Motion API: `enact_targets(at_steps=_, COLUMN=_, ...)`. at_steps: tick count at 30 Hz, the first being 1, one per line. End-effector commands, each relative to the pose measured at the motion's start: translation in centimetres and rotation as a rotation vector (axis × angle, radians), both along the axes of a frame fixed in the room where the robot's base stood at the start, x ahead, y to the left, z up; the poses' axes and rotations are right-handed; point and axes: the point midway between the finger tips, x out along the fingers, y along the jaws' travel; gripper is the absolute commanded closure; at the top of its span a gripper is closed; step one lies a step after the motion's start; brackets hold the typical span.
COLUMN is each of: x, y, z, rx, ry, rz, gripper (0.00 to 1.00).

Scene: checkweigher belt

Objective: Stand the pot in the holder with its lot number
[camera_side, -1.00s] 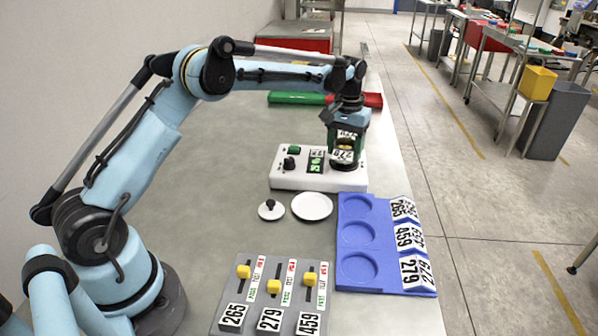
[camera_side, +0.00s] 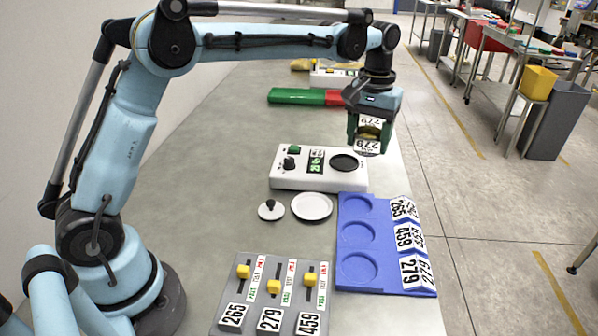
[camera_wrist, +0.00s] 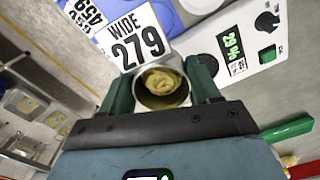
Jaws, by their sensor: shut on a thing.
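My gripper (camera_side: 368,140) is shut on the pot (camera_side: 368,133) and holds it in the air, right of and above the white weighing unit. The pot is an open cylinder with yellowish contents, seen in the wrist view (camera_wrist: 163,85). White cards reading 279 show at it, and a large card reading WIDE 279 (camera_wrist: 137,45) shows beside its mouth in the wrist view. The blue holder (camera_side: 340,215) has three empty round recesses in a column. Its lot cards read 265, 459 and 279 (camera_side: 413,272) from far to near.
The white weighing unit (camera_side: 290,180) has a bare black pad (camera_side: 344,163) and a lit green display (camera_side: 316,162). A white disc (camera_side: 312,206) and a small knobbed lid (camera_side: 271,209) lie near it. A grey slider panel (camera_side: 250,295) stands in front. A green-red bar (camera_side: 300,97) lies behind.

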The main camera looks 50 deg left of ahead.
Motion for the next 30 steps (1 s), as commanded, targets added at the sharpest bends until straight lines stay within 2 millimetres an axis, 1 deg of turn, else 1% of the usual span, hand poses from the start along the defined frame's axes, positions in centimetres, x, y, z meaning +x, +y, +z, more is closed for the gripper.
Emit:
enact_targets(at_steps=2, x=-0.4, y=-0.4, z=0.4, rx=0.0, ry=0.0, rz=-0.006, gripper=0.73)
enact_targets(at_steps=5, x=-1.3, y=-0.3, z=1.0, rx=0.0, ry=0.0, rz=-0.024, gripper=0.73)
enact_targets(at_steps=8, x=-2.8, y=0.2, z=1.7, rx=0.0, ry=0.0, rz=-0.062, gripper=0.73)
enact_targets(at_steps=16, x=-8.8, y=1.8, z=3.3, rx=0.0, ry=0.0, rz=-0.21, gripper=0.73)
enact_targets(at_steps=21, x=-12.5, y=2.6, z=3.5, rx=0.0, ry=0.0, rz=-0.299, gripper=0.73)
enact_targets(at_steps=24, x=-14.2, y=2.9, z=3.4, rx=0.0, ry=0.0, rz=-0.339, gripper=0.73)
enact_targets(at_steps=27, x=-15.3, y=3.1, z=3.3, rx=0.0, ry=0.0, rz=-0.368, gripper=0.73)
enact_targets(at_steps=30, x=-16.0, y=3.2, z=3.2, rx=0.0, ry=0.0, rz=-0.384, gripper=0.73)
